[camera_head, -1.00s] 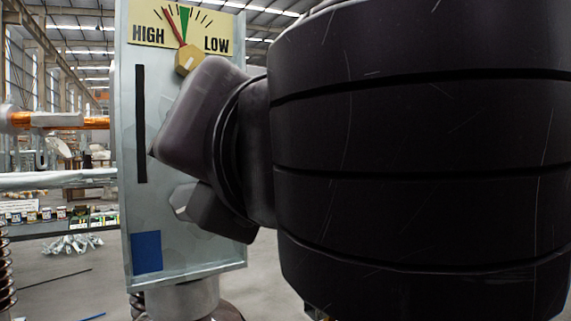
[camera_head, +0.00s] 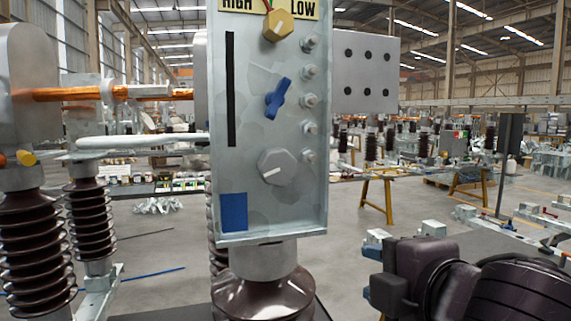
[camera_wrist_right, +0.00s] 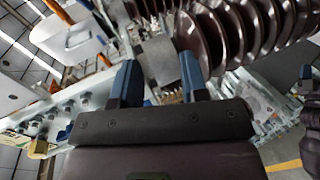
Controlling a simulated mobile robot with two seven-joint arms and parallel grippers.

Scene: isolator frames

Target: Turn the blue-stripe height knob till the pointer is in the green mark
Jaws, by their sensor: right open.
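The upright grey panel (camera_head: 245,190) fills the middle of the head view. It carries a blue bar-shaped knob (camera_head: 278,98), its bar tilted, and a grey faceted knob (camera_head: 280,168) with a white line below it. A gold knob (camera_head: 278,26) sits under the yellow HIGH/LOW scale (camera_head: 240,4), which the top edge cuts off.
Several bolts (camera_head: 310,100) stick out along the panel's right side. A black slot (camera_head: 230,90) and blue square (camera_head: 234,212) mark its left. Brown ribbed insulators (camera_head: 90,220) and a copper bar (camera_head: 70,94) stand left.

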